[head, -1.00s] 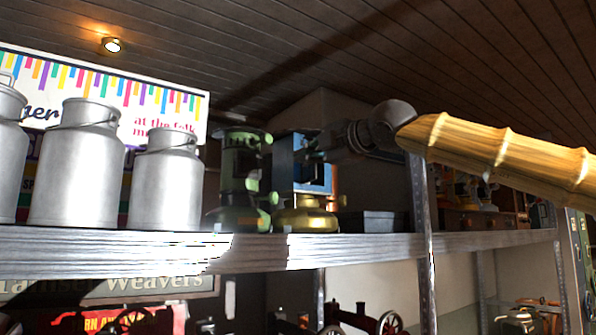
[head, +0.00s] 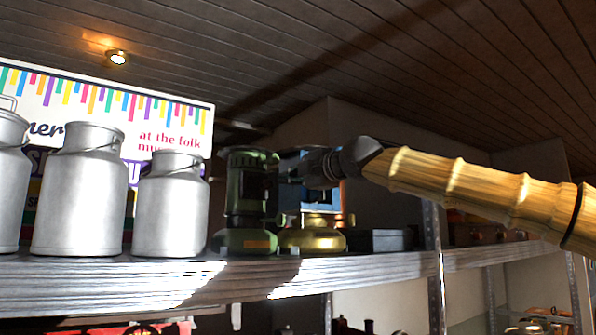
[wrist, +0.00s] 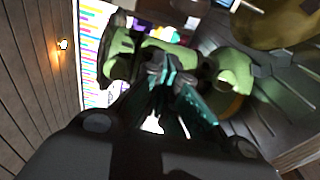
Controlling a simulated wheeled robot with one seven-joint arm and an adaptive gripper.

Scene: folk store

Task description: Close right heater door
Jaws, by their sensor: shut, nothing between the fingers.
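A green heater (head: 246,200) stands upright on the shelf. To its right stands a blue heater (head: 322,193) with a brass base (head: 313,238); this is the right heater. My gripper (head: 290,172) reaches in from the right, across the upper front of the blue heater, with its tips near the gap between the two heaters. It covers much of the blue body, so I cannot tell how far the right door stands open. In the wrist view my gripper (wrist: 163,78) is shut and empty, its tips close to the green heater (wrist: 122,52); contact is unclear.
Several silver milk cans (head: 172,205) stand left of the heaters, before a colourful sign (head: 110,105). The grey shelf (head: 120,283) runs along the front. A dark box (head: 377,240) and a metal post (head: 434,245) are to the right. The ceiling is above.

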